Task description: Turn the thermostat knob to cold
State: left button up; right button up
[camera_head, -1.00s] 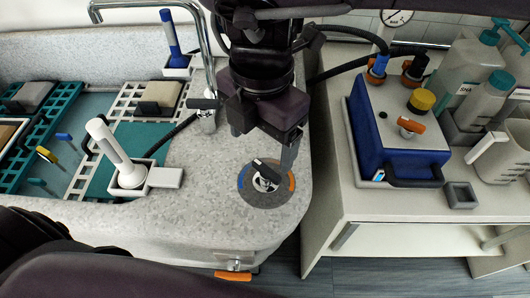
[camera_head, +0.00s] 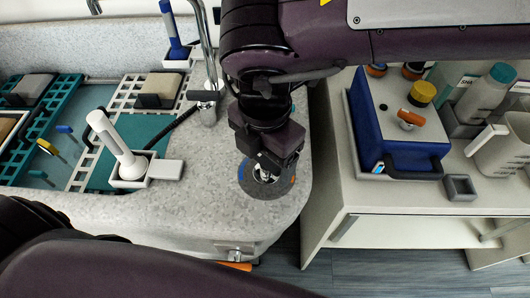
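The thermostat knob sits on a round grey dial plate (camera_head: 268,190) near the rounded front right corner of the speckled tub rim. A blue mark (camera_head: 242,170) shows at the left edge of the plate. My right gripper (camera_head: 263,175) points down right over the knob. Its fingers and wrist hide most of the knob, so its pointing direction and whether the fingers grip it cannot be told. A little pale metal shows at the fingertips. My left gripper is out of view; only dark parts of my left arm show at the lower left.
A white hand shower (camera_head: 116,145) stands in a holder left of the dial. A chrome tap (camera_head: 208,95) rises behind it. A blue box (camera_head: 395,125) with bottles and a jug stands on the right counter. A gap separates tub and counter.

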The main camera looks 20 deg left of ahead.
jog(key=c, duration=0.8)
jog(key=shift+c, duration=0.2)
jog(key=shift+n, duration=0.4)
jog(key=n+p, duration=0.1)
jog(key=n, duration=0.4)
jog(key=shift+d+r+n, duration=0.1)
jog(key=shift+n, duration=0.2)
jog(key=n, duration=0.5)
jog(key=shift+d+p, duration=0.1)
jog(key=shift+p, duration=0.2)
jog(key=shift+w+n, duration=0.1)
jog(key=shift+n, duration=0.3)
jog(key=o, duration=1)
